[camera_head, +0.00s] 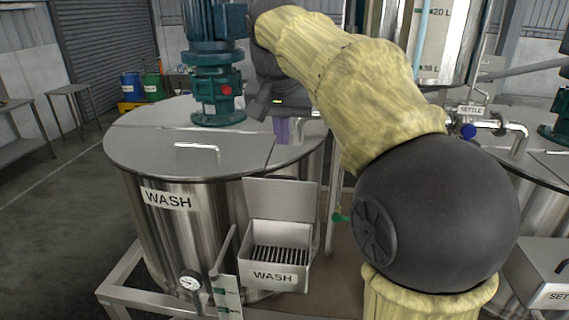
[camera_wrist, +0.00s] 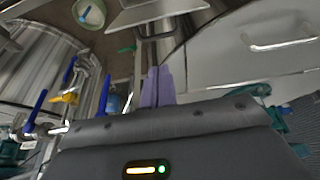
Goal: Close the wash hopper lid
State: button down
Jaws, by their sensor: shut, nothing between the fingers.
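The wash hopper (camera_head: 274,276) is a steel box labelled WASH on the front of the wash tank, with a dark grate inside. Its lid (camera_head: 281,199) stands open, upright at the back of the box. My gripper (camera_head: 283,131) shows purple fingers above the right part of the tank top, higher in the picture than the lid and apart from it. In the wrist view the fingers (camera_wrist: 157,86) are together and empty. A steel flanged piece (camera_wrist: 155,12) beyond them looks like part of the hopper; I cannot tell which part.
The wash tank (camera_head: 160,240) has a top handle (camera_head: 196,150) and a green motor (camera_head: 217,80). A gauge (camera_head: 190,284) and a sign post stand left of the hopper. The settle tank's valve (camera_head: 468,131) and pipe are at right. Open floor lies left.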

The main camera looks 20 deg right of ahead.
aim_at(282, 195)
jog(key=p+x, duration=0.2)
jog(key=x, duration=0.7)
jog(key=shift+f, duration=0.25)
jog(key=shift+w+d+f+b, duration=0.1)
jog(key=shift+w+b, duration=0.05)
jog(key=shift+b, duration=0.15)
